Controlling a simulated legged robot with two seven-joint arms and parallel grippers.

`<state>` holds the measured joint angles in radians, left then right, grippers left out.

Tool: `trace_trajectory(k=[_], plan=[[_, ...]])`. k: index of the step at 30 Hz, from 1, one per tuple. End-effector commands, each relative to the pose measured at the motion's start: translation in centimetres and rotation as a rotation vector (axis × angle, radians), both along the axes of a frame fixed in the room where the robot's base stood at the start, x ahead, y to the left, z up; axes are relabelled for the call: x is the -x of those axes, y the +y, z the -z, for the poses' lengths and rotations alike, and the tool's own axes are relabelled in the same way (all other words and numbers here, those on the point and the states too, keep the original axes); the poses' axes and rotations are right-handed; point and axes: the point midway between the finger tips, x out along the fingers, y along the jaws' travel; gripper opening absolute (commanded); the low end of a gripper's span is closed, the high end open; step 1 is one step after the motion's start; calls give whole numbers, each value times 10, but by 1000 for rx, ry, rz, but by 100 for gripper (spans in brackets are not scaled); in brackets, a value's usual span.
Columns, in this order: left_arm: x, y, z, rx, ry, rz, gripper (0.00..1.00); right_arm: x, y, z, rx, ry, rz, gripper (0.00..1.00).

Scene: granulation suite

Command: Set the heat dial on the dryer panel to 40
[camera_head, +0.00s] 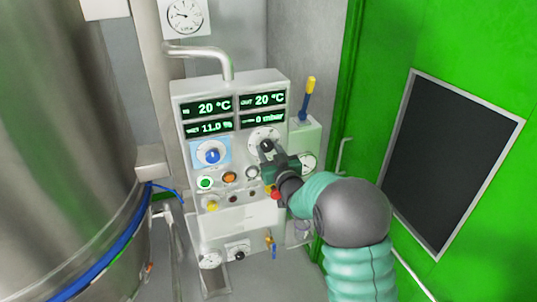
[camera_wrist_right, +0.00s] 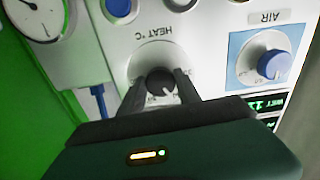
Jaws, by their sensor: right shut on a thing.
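The heat dial (camera_wrist_right: 161,82) is a black knob on a round white scale plate marked "HEAT °C" on the dryer panel (camera_head: 235,85). In the right wrist view it sits between the two fingers of my right gripper (camera_wrist_right: 159,88), which is shut on it. In the head view my right gripper (camera_head: 268,150) reaches the dial from the lower right and partly covers it. The dial's exact setting cannot be read. My left gripper is not in view.
Left of the dial is a blue air knob (camera_head: 212,156) on a light blue plate. Lit buttons and a red button (camera_head: 275,194) sit below. A yellow-and-blue lever (camera_head: 308,98) and a gauge (camera_head: 307,163) stand right. A large steel vessel (camera_head: 60,150) fills the left.

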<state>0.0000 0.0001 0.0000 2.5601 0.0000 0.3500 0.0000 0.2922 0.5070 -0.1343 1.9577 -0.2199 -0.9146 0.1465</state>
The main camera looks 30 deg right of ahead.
Motion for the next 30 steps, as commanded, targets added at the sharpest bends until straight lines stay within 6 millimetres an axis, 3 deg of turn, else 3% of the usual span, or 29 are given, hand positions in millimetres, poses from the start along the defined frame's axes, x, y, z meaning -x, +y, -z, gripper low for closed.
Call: trace_trajectory(k=[2,3,7,16,19,23,30], plan=[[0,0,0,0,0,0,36,0,0,0,-1,1,0,0],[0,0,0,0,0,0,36,0,0,0,-1,1,0,45],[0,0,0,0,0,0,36,0,0,0,-2,1,0,61],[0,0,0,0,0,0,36,1,0,0,-2,1,0,61],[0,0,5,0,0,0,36,10,2,1,-2,-1,1,61],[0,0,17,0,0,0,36,37,8,4,-3,-2,2,61],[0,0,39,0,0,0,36,107,25,4,-2,-3,2,61]])
